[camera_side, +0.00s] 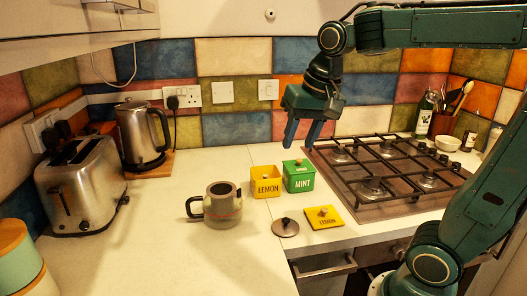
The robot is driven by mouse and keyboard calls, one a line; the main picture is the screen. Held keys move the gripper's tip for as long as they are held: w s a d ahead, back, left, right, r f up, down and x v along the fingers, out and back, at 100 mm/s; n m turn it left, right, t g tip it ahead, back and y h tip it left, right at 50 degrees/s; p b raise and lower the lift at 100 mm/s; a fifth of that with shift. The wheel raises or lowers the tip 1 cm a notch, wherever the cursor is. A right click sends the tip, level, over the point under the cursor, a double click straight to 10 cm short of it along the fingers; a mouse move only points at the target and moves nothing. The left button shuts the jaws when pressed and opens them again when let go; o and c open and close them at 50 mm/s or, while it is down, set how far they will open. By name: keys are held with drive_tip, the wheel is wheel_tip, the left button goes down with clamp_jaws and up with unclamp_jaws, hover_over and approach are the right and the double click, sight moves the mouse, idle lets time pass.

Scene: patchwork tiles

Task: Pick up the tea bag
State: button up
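No tea bag can be made out in this view. A yellow box marked LEMON (266,182) stands open on the white counter, and its inside is too small to make out. Its yellow lid (324,217) lies flat on the counter to the right. A green box marked MINT (299,177) stands beside it with its lid on. My gripper (300,145) hangs above and behind the green box, fingers pointing down and apart, with nothing seen between them. A grey teapot (222,207) stands left of the boxes with its top open.
A round dark lid (285,227) lies in front of the boxes. A gas hob (385,175) fills the right side. A kettle (144,133) and a toaster (84,185) stand at the left.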

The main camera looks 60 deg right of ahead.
drive_tip(key=w+d+f+m+g, duration=0.1)
drive_tip(key=w+d+f+m, duration=0.2)
drive_tip(key=w+d+m, duration=0.3)
drive_tip(key=w+d+f+m+g, duration=0.2)
drive_tip(key=w+d+f+m, duration=0.2)
drive_tip(key=w+d+m, duration=0.3)
drive_tip(key=w+d, duration=0.2)
drive_tip(key=w, duration=0.3)
drive_tip(key=shift+w+d+f+g+y, duration=0.15)
drive_tip(key=shift+d+f+g+y, duration=0.1)
drive_tip(key=shift+f+g+y, duration=0.05)
drive_tip(key=shift+f, duration=0.1)
hover_over(265, 176)
drive_tip(key=shift+d+f, duration=0.25)
drive_tip(key=shift+f, duration=1.85)
drive_tip(key=shift+d+f, duration=0.2)
drive_tip(key=shift+f, duration=1.9)
drive_tip(key=shift+a+f, duration=0.2)
drive_tip(key=shift+f, duration=1.1)
drive_tip(key=shift+a+f, duration=0.15)
drive_tip(key=shift+f, duration=1.15)
clamp_jaws()
